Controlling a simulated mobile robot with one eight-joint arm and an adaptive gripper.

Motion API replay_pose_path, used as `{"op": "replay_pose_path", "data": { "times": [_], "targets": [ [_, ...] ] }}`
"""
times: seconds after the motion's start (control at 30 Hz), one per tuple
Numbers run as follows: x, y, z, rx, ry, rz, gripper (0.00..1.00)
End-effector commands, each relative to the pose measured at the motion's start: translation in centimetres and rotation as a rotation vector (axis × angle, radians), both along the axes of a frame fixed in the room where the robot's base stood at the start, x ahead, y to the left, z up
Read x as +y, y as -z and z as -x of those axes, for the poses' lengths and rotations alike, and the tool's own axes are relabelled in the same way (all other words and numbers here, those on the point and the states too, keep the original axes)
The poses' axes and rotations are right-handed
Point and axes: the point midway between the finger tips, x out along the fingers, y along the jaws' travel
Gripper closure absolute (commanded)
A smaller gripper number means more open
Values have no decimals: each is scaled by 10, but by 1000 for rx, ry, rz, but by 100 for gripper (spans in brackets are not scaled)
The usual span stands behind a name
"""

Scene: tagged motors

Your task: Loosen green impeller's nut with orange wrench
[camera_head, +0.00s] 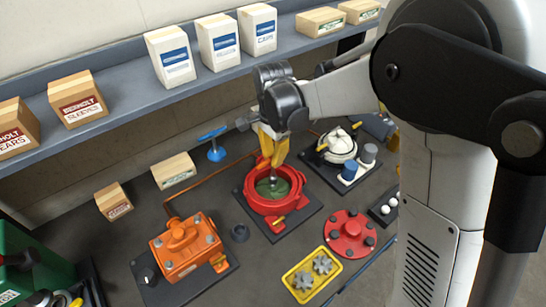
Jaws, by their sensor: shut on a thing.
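The green impeller (266,188) lies inside a round red housing (251,199) on a dark base plate. A small grey part stands at its middle, where the nut would be, but it is too small to make out clearly. My gripper (273,150) points down directly above the housing. It is shut on an orange-yellow tool (281,153), which appears to be the orange wrench. The tool's lower end reaches down toward the impeller's centre; I cannot tell whether it touches the nut. My gripper hides part of the housing's far rim.
A red flange (347,234) and a yellow tray with gears (299,281) lie to the front right. A white-topped unit (342,143) stands behind right. A shelf (128,89) with boxes runs along the back.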

Motion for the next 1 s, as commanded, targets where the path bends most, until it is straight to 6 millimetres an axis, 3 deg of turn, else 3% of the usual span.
{"op": "replay_pose_path", "data": {
  "times": [0.4,0.8,1.0],
  "targets": [
    [0,20,0,0,-1,0,100],
    [0,21,0,0,-6,0,100],
    [0,23,0,0,-177,0,100]
  ]
}}
